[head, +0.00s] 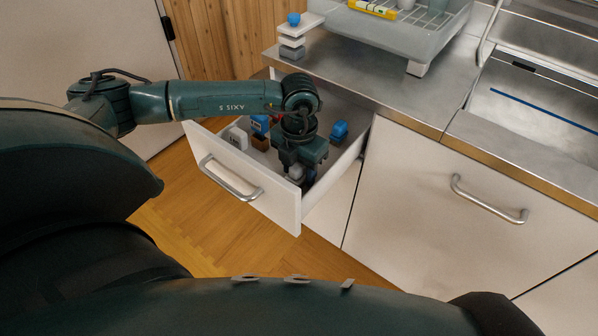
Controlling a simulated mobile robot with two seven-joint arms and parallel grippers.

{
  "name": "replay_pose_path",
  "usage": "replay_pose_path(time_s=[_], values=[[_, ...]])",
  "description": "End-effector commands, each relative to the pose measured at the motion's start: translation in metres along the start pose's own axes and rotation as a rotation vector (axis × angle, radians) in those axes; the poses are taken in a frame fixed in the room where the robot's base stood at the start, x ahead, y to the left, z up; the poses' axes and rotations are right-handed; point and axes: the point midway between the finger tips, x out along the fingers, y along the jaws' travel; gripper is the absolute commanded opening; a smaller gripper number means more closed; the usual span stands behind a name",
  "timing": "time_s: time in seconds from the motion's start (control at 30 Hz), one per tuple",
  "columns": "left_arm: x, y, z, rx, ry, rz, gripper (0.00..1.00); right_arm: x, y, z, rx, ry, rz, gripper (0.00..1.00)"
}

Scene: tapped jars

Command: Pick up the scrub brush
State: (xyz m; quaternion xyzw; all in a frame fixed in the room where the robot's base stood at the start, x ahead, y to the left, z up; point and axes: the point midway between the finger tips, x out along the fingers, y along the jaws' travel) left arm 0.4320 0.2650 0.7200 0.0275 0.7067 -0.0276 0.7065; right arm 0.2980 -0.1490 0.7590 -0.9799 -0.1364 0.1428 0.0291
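I cannot clearly make out which thing is the scrub brush. An open white drawer (285,205) holds several small items. Among them are a blue-topped item with a brown lower part (260,127), a white item with dark marks (235,138) and a blue-topped item (339,130). My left gripper (301,176) points down into the drawer, near its front right corner. Grey and blue parts show at its fingertips, but its own body hides most of that spot. I cannot tell whether its fingers are open or shut on something. My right gripper is out of view.
The metal countertop (395,95) overhangs the drawer's back. On it stand a white and grey stack (291,40) with a blue knob and a grey dish rack (415,45) holding a yellow item (373,9). A closed cabinet front (420,230) with a handle is at right. Wooden floor (195,215) shows at left.

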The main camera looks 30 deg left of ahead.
Motion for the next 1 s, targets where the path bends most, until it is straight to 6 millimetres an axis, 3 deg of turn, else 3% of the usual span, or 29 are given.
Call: replay_pose_path(time_s=[0.4,0.67,1.0], values=[[-0.001,0.000,0.000,0.000,-0.001,0.000,0.13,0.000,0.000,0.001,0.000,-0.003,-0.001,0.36],[-0.005,0.000,0.001,0.000,-0.002,0.000,0.13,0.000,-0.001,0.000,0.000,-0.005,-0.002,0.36],[-0.066,0.000,0.001,0.001,-0.005,0.000,0.13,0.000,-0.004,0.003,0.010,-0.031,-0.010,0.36]])
